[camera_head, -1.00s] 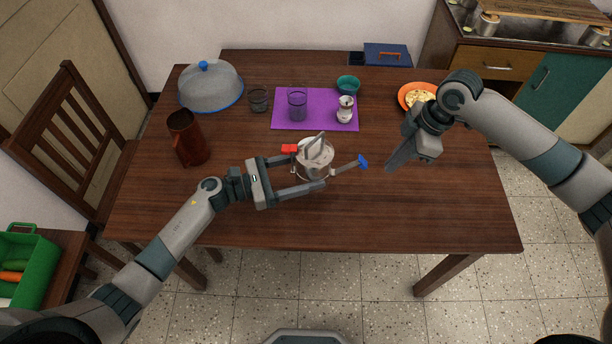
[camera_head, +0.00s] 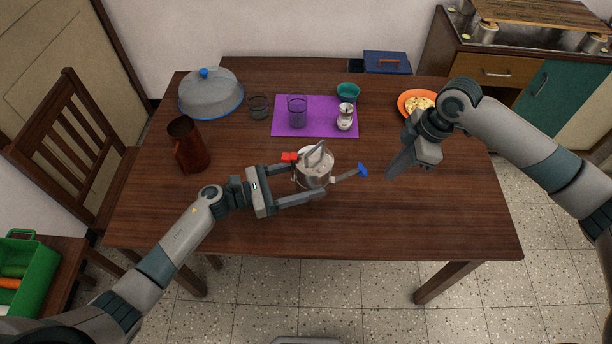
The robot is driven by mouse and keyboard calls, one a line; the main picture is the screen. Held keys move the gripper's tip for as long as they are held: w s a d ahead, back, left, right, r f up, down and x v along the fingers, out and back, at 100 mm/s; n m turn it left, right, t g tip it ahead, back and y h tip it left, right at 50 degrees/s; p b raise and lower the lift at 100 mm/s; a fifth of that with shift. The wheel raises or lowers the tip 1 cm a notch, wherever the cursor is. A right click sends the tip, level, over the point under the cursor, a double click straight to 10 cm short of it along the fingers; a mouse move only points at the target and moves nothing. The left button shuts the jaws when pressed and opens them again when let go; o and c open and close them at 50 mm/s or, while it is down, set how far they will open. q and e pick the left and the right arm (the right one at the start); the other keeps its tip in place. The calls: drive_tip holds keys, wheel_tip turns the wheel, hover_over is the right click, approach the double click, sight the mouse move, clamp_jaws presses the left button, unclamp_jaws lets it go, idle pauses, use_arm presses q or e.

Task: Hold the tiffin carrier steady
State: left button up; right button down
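The steel tiffin carrier (camera_head: 315,178) stands upright near the middle of the table. It has a grey handle on top, a red tab (camera_head: 289,156) at its left and a lever with a blue end (camera_head: 363,170) at its right. My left gripper (camera_head: 308,181) reaches in from the left, with one finger on the far side and one on the near side of the carrier's lower body. It looks shut on the carrier; the far contact is hidden. My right gripper (camera_head: 398,163) hangs right of the blue end, apart from it; its fingers overlap in view.
Behind are a purple mat (camera_head: 275,130) with a dark glass (camera_head: 297,111) and small jar (camera_head: 345,118), a teal bowl (camera_head: 348,92) and an orange plate (camera_head: 402,106). A brown jug (camera_head: 188,146) and grey dome (camera_head: 210,97) stand left. The table front (camera_head: 390,230) is clear.

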use_arm(q)
drive_tip(key=shift+f, duration=4.35)
drive_tip(key=shift+f, duration=0.15)
drive_tip(key=o, duration=1.4)
drive_tip(key=shift+s+f, duration=0.1)
drive_tip(key=shift+o, duration=0.2)
drive_tip(key=shift+s+a, duration=0.1)
drive_tip(key=shift+a, duration=0.3)
drive_tip(key=shift+d, duration=0.4)
drive_tip(key=c, duration=1.4)
